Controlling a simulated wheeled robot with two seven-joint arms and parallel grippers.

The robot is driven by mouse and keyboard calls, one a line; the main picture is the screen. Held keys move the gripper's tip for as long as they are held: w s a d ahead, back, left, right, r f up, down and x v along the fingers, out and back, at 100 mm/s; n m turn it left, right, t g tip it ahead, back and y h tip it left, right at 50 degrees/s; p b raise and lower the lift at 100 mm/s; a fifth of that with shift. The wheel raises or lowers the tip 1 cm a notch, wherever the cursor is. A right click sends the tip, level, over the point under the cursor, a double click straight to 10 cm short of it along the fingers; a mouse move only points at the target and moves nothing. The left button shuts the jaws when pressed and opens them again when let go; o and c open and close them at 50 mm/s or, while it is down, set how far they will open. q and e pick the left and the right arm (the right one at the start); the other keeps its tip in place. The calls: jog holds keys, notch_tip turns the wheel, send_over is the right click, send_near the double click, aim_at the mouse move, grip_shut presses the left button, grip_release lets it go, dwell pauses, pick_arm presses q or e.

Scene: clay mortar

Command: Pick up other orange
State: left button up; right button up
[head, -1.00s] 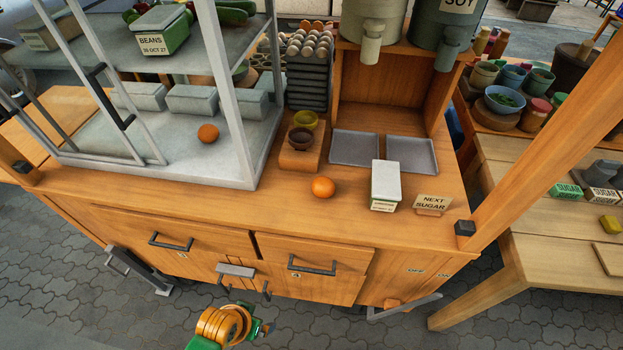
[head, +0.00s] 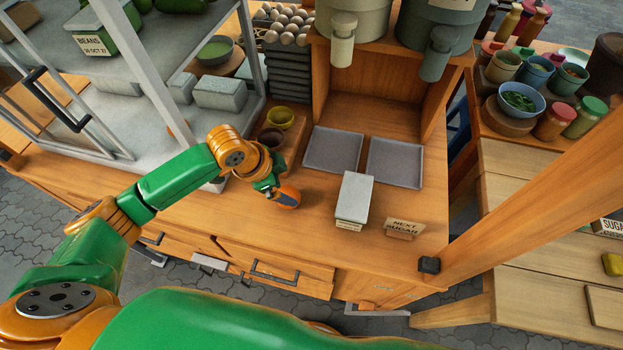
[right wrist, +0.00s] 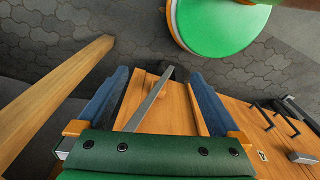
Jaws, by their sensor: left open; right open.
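An orange (head: 289,197) lies on the wooden counter (head: 262,225), left of the grey-lidded box. My left gripper (head: 276,188) is at this orange from its left side, with its jaws open. The fingers partly hide it, and I cannot tell whether they touch it. A second orange (head: 169,130) in the glass-sided case is almost wholly hidden behind the frame post and my left arm. In the right wrist view my right gripper (right wrist: 156,78) is open and empty, its blue fingers wide apart.
The grey-lidded box (head: 353,199) and a "NEXT SUGAR" sign (head: 403,228) stand right of the orange. Two grey trays (head: 333,149) lie behind. Small bowls (head: 279,118) stand behind my left gripper. The case's frame (head: 165,85) rises on the left.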

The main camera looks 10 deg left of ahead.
aim_at(286, 193)
pick_arm(q)
jog(key=shift+s+a+f+p, duration=0.2)
jog(key=shift+s+f, duration=0.2)
jog(key=shift+f, duration=0.15)
jog(key=shift+s+a+f+p, duration=0.1)
jog(key=shift+s+a+f, duration=0.05)
jog(key=shift+s+f, duration=0.35)
jog(key=shift+f, duration=0.8)
jog(key=shift+x, duration=0.8)
jog(key=shift+w+d+f, duration=0.1)
jog(key=shift+w+d, duration=0.15)
jog(key=shift+w, duration=0.25)
jog(key=shift+c, duration=0.4)
jog(key=shift+s+a, duration=0.2)
jog(key=shift+s, duration=0.1)
jog(key=c, duration=1.1)
jog(key=shift+c, duration=1.1)
jog(key=shift+w+d, duration=0.1)
jog(key=shift+w, duration=0.05)
pick_arm(e)
jog(key=shift+s+a+r, duration=0.25)
jog(key=shift+s+a, duration=0.25)
jog(key=shift+s, duration=0.05)
jog(key=shift+s+a+r, duration=0.25)
jog(key=shift+s+a, duration=0.25)
jog(key=shift+s, duration=0.05)
pick_arm(q)
jog(key=shift+r, duration=0.25)
